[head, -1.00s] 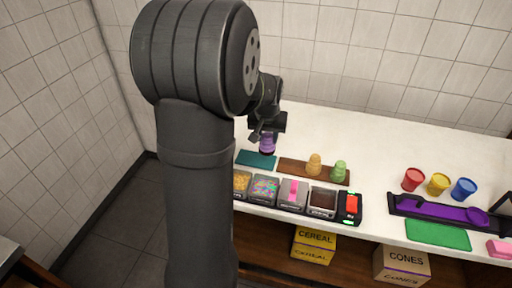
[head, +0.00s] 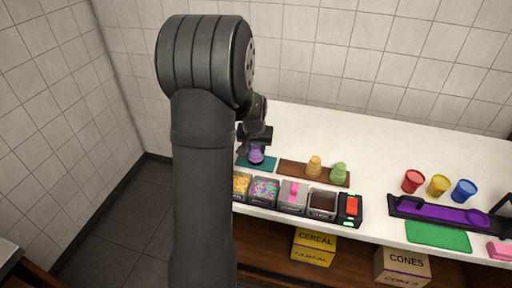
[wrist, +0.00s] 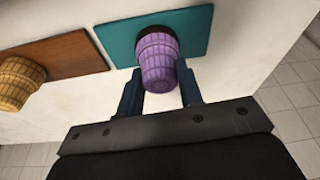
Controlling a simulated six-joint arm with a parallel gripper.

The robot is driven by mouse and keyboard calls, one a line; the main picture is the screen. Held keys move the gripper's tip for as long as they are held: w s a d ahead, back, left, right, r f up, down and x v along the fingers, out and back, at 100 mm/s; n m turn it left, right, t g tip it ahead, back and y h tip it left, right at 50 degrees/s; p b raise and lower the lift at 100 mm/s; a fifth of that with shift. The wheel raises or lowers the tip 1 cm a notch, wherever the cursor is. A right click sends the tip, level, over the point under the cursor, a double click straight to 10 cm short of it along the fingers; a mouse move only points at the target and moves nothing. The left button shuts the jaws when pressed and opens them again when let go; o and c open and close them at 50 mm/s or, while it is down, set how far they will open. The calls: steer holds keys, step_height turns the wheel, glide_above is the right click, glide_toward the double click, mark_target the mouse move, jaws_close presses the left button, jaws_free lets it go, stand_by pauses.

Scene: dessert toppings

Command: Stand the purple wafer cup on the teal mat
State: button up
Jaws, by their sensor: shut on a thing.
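The purple wafer cup (head: 256,154) is at the teal mat (head: 242,162) in the head view. In the wrist view the purple cup (wrist: 158,62) is between the fingers of my gripper (wrist: 160,88), and its far end is over the teal mat (wrist: 196,35). My gripper (head: 254,145) is shut on the cup. The cup looks upright in the head view. I cannot tell whether its base touches the mat.
A brown board (head: 300,171) beside the mat holds a tan cup (head: 314,166) and a green cup (head: 339,172). Topping bins (head: 264,189) line the counter front. Red, yellow and blue cups stand farther right. The counter behind the board is clear.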

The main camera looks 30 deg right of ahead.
steer(key=o, duration=0.8)
steer(key=shift+f, duration=0.1)
steer(key=shift+c, duration=0.2)
steer(key=v, duration=1.2)
steer(key=x, duration=1.1)
steer(key=shift+f, duration=0.25)
steer(key=shift+w+d, duration=0.15)
steer(key=shift+r, duration=1.35)
